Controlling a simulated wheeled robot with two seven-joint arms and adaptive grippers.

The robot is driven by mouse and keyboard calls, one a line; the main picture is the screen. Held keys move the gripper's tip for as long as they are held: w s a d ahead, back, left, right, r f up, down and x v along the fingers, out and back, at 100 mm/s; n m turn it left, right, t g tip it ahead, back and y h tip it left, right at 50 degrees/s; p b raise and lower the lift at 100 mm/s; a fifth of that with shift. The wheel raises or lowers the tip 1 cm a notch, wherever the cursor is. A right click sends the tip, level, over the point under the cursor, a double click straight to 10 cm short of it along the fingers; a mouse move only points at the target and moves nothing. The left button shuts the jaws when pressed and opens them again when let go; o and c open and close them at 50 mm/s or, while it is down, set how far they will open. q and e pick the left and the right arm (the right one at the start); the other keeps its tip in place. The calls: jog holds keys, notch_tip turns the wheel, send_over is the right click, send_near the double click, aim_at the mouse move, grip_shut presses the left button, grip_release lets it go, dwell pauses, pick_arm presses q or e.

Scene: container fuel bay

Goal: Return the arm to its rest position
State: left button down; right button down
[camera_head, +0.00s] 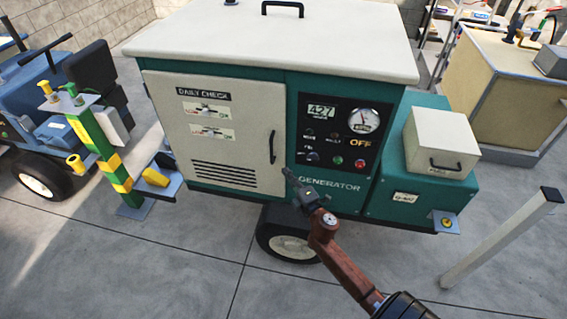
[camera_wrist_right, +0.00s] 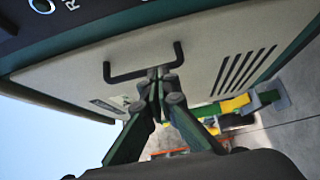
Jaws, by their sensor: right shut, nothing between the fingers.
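My right gripper (camera_head: 290,177) comes in from the lower right in the head view, in front of the generator (camera_head: 330,184). Its fingertips appear near the lower end of the black door handle (camera_head: 272,147). In the right wrist view my right gripper (camera_wrist_right: 158,76) is shut and empty, with its tips close to the same handle (camera_wrist_right: 143,72). I cannot tell whether they touch it. The cream door (camera_head: 222,125) looks closed. My left gripper is not in view.
A control panel (camera_head: 340,133) with a gauge and buttons is right of the door. A cream box (camera_head: 440,143) sits on the right side ledge. A green and yellow stand (camera_head: 112,160) and blue vehicle (camera_head: 45,125) are left. Floor in front is clear.

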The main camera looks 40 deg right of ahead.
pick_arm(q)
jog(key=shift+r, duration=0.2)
pick_arm(e)
jog(key=shift+v, duration=2.05)
jog(key=shift+d, duration=0.1)
